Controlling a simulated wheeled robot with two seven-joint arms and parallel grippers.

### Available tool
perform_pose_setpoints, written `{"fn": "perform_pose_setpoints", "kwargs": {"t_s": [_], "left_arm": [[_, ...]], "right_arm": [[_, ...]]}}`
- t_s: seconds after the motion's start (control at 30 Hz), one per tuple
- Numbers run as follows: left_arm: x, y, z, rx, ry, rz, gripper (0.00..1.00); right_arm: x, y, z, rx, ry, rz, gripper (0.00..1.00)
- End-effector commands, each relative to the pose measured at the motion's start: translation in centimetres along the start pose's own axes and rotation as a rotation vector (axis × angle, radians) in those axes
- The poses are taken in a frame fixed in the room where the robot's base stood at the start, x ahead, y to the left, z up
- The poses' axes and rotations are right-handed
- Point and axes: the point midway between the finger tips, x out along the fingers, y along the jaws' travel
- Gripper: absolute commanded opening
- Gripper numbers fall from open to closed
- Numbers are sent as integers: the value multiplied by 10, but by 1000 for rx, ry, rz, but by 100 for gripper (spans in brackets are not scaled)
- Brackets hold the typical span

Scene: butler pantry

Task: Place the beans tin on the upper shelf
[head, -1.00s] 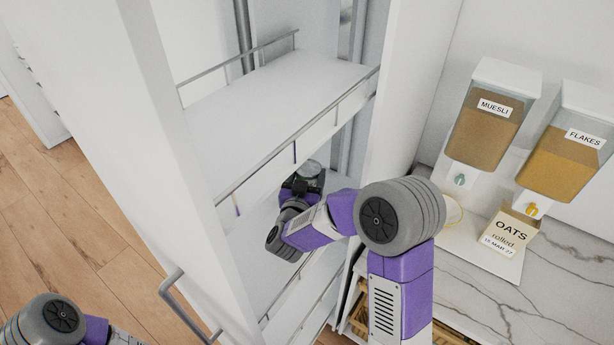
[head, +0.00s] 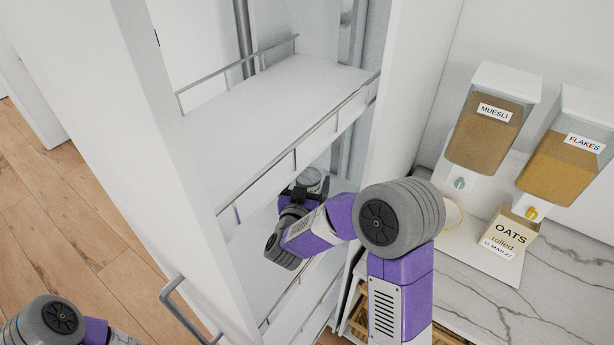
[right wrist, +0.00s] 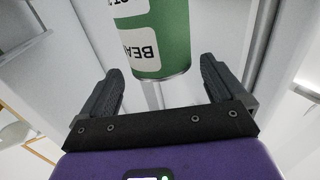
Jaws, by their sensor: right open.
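The beans tin (head: 309,180) stands on the lower shelf of the white pull-out unit, beneath the upper shelf. In the right wrist view it is a green tin (right wrist: 168,50) with a white label, partly cut off by the top edge. My right gripper (head: 300,193) is at the tin; its open jaws (right wrist: 160,70) have a finger on each side, with visible gaps to the tin. How far the tin sits between the fingers is unclear. The upper shelf (head: 265,105) is empty and railed. Only part of my left arm shows at lower left; its gripper is out of view.
A thin metal rail (head: 300,145) edges the upper shelf above my right forearm. The unit's tall front panel (head: 150,170) has a handle (head: 180,305). Muesli (head: 487,125) and flakes (head: 572,150) dispensers and an oats box (head: 508,232) stand on the right counter.

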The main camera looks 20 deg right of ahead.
Motion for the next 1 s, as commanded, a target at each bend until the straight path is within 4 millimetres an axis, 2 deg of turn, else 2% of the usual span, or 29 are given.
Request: {"fn": "perform_pose_setpoints", "kwargs": {"t_s": [0.03,0.2,0.4,0.6,1.0], "left_arm": [[5,-2,0,0,-1,0,43],[10,-4,0,0,-2,0,43],[14,-5,0,-1,-2,0,43],[15,-6,0,0,-2,0,43],[15,-6,0,0,-2,0,43]], "right_arm": [[-15,-2,2,0,2,-9,97],[-55,-2,1,3,8,-10,97],[-91,-2,-1,6,11,-7,97],[-107,-1,-2,6,12,-5,97],[-108,-1,-2,8,13,-4,97]]}}
